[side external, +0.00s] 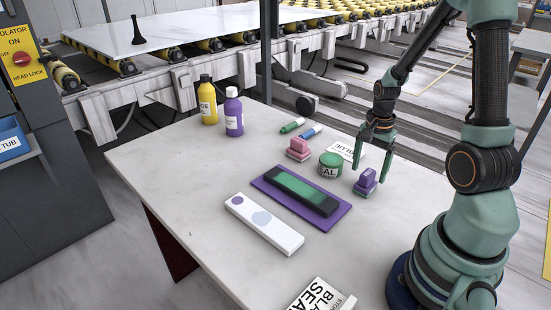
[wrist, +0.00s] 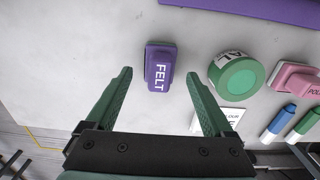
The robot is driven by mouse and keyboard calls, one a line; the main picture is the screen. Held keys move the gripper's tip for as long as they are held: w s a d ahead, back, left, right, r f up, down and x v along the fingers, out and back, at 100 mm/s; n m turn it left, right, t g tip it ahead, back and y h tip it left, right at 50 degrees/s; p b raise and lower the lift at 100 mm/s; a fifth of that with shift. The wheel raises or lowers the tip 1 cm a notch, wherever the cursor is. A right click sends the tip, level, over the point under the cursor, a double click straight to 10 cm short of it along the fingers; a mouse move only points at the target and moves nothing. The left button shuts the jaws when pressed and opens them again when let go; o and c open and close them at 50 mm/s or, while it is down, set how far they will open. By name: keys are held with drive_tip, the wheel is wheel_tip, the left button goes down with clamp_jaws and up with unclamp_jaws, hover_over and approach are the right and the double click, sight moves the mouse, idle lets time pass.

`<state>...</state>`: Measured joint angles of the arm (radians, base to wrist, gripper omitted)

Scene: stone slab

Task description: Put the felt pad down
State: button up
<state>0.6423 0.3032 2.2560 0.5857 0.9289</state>
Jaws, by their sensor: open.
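The felt pad (side external: 366,183) is a small purple block standing on the pale slab, at the right of the laid-out items in the side view. In the wrist view the felt pad (wrist: 160,68) shows a white FELT label on top. My gripper (side external: 371,172) is open, its fingers pointing down right at the pad. In the wrist view my gripper (wrist: 158,78) has one finger on each side of the pad's near end, with a gap at both sides. The fingers do not grip the pad. How high the fingertips are above the slab is hard to tell.
A green-lidded tub (side external: 330,165) and a pink block (side external: 298,149) stand close by. A white card (side external: 346,150) lies behind the tub. A purple mat (side external: 281,212) bears a green-and-black block (side external: 301,192). The slab's left side (side external: 165,165) is clear.

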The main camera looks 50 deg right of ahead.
sight(367, 173)
wheel_tip(367, 173, up, 8)
drive_tip(key=shift+f, duration=0.25)
drive_tip(key=shift+w+a+r, duration=0.1)
drive_tip(key=shift+a+r, duration=0.05)
drive_tip(key=shift+r, duration=0.15)
drive_tip(key=w+a+r+n+t, duration=0.1)
drive_tip(key=a+r+n+t, duration=0.1)
drive_tip(key=a+r+n, duration=0.4)
drive_tip(key=w+a+r+n+t, duration=0.1)
drive_tip(key=a+r+n+t, duration=0.2)
drive_tip(key=a+n, duration=0.9)
wheel_tip(367, 173, up, 3)
drive_tip(key=shift+w+a+t, duration=0.15)
drive_tip(key=shift+a+t, duration=0.15)
drive_tip(key=shift+a, duration=0.35)
drive_tip(key=shift+c, duration=1.2)
drive_tip(key=shift+d, duration=0.1)
